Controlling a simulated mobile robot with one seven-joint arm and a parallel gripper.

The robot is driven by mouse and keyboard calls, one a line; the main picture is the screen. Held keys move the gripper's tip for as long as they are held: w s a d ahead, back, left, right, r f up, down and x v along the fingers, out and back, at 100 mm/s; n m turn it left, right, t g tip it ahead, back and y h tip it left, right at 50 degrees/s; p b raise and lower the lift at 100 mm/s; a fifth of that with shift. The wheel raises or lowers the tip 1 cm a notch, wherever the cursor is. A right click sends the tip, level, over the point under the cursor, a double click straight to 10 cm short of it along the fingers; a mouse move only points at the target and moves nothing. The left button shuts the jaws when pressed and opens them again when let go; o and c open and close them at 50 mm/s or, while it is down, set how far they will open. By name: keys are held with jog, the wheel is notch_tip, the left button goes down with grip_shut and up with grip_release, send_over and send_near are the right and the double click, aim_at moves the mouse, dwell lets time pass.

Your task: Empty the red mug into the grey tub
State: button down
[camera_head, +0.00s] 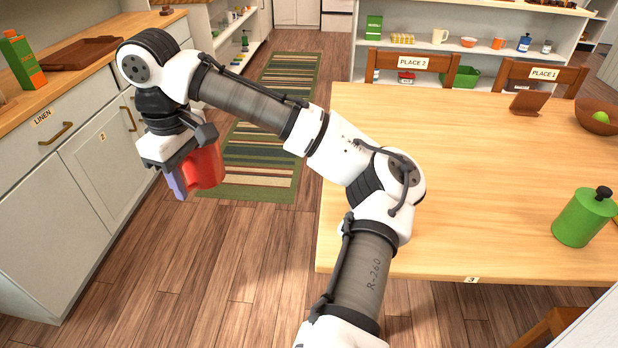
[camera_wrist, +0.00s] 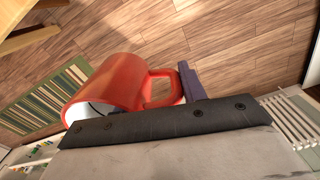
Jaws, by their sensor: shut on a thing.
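The red mug (camera_head: 205,165) is in my gripper (camera_head: 184,176), held in the air over the floor between the counter and the table. In the wrist view the mug (camera_wrist: 112,82) shows its outer wall and handle, with part of its pale inside at the lower left. A purple finger (camera_wrist: 192,82) of my gripper is beside the handle; the exact grip is partly hidden by the dark gripper edge. What is in the mug cannot be seen. I see no grey tub in either view.
A counter with drawers (camera_head: 75,130) stands at left, bearing a green-orange carton (camera_head: 22,60) and a brown tray (camera_head: 82,53). A wooden table (camera_head: 470,180) at right holds a green canister (camera_head: 584,218). A striped rug (camera_head: 262,130) lies on the floor. Bare floor is below the mug.

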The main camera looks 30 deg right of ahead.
jog(key=d+f+m+p, duration=0.1)
jog(key=d+f+p, duration=0.1)
jog(key=d, duration=0.7)
jog(key=d+f+m+p, duration=0.1)
jog(key=d+f, duration=0.4)
jog(key=d, duration=0.5)
jog(key=d+f+m+p, duration=0.2)
jog(key=d+f+m, duration=0.1)
jog(key=d, duration=0.6)
jog(key=shift+s+d+f+p, duration=0.15)
jog(key=shift+d+f+p, duration=0.05)
jog(key=shift+d+p, duration=0.1)
